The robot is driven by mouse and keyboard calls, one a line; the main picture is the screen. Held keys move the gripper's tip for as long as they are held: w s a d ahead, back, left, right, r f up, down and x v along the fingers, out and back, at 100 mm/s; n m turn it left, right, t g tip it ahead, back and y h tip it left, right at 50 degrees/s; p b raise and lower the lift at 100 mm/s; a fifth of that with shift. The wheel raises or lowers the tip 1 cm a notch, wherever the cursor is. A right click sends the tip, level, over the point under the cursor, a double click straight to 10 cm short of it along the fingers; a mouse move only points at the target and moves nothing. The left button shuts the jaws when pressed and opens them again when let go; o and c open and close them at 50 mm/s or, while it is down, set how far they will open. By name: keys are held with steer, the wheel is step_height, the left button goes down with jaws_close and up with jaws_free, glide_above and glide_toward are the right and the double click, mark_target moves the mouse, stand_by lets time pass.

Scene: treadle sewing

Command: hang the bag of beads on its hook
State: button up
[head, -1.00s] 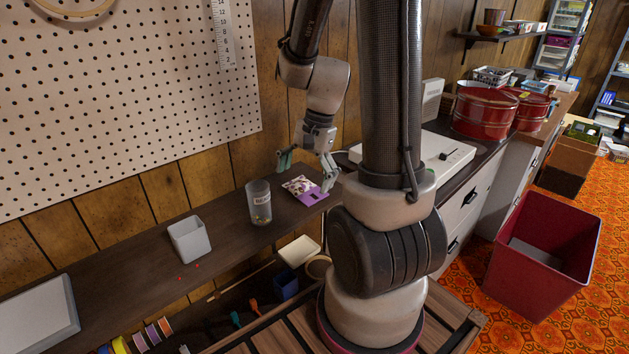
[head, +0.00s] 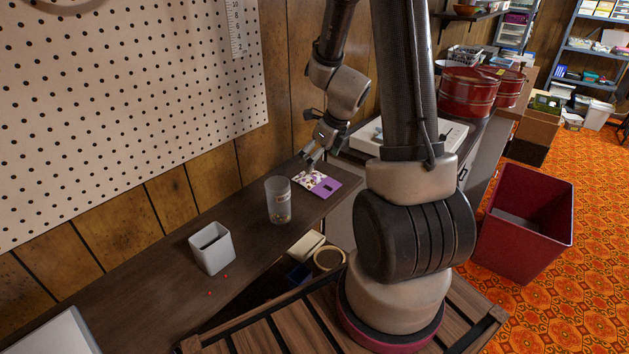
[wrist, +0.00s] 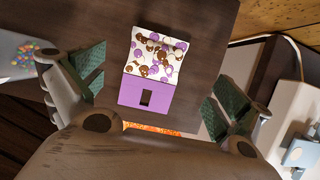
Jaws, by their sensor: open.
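The bag of beads (head: 308,180) lies flat on the dark shelf near its right end. It has a purple header card (head: 325,187) with a dark rectangular hole. In the wrist view the bag (wrist: 158,55) shows purple, brown and white beads, with the purple card (wrist: 146,95) toward me. My gripper (head: 312,158) is above the bag in the head view. In the wrist view its green-padded fingers (wrist: 156,93) are spread wide, one to each side of the bag, with nothing between them held. I cannot make out a hook in these views.
A clear cup (head: 278,200) with small beads stands left of the bag. A square white cup (head: 211,250) and red beads (head: 217,285) are farther left. A perforated board (head: 130,110) covers the wall behind. A white machine (head: 450,132) is to the right.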

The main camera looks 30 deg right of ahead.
mark_target(310, 175)
steer(key=x, duration=0.6)
steer(key=shift+a+f, duration=0.25)
steer(key=shift+f, duration=0.2)
steer(key=shift+s, duration=0.1)
steer(key=c, duration=1)
